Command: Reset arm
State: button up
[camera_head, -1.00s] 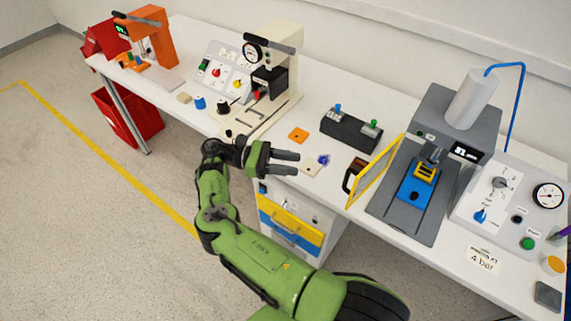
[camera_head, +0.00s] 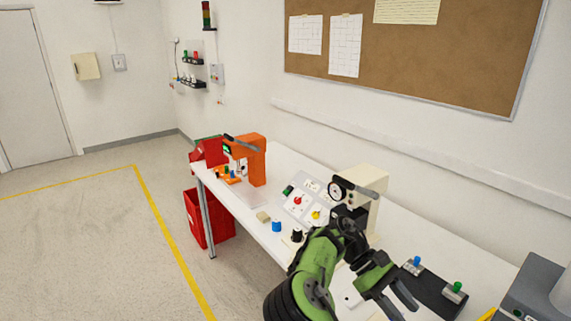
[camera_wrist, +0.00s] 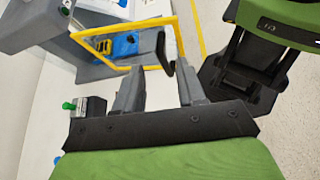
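My gripper (camera_head: 388,298) is at the lower right of the head view, over the near edge of the workbench, with its two fingers apart. In the wrist view my gripper (camera_wrist: 160,88) also shows its fingers spread, with nothing between them. A control panel (camera_head: 308,203) with a red knob (camera_head: 297,201) and a yellow knob (camera_head: 316,215) stands on the bench, left of and beyond my gripper. My arm hides part of the bench and of the cream press (camera_head: 360,183).
An orange press (camera_head: 251,160) and red bins (camera_head: 209,153) stand at the far left end. A black block with blue and green knobs (camera_head: 437,287) lies right of my gripper. The yellow-framed guard (camera_wrist: 90,36) shows in the wrist view.

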jog(key=s+a+r+m+t+y, duration=0.2)
jog(key=s+a+r+t, duration=0.1)
jog(key=s, duration=0.4)
jog(key=s+a+r+m+t+y, duration=0.2)
jog(key=s+a+r+t+y, duration=0.1)
jog(key=s+t, duration=0.3)
jog(key=s+a+r+m+t+y, duration=0.2)
jog(key=s+a+r+t+y, duration=0.1)
jog(key=s, duration=0.5)
jog(key=shift+s+a+r+m+t, duration=0.2)
jog(key=shift+a+r+m+t, duration=0.2)
jog(key=shift+a+r+t, duration=0.6)
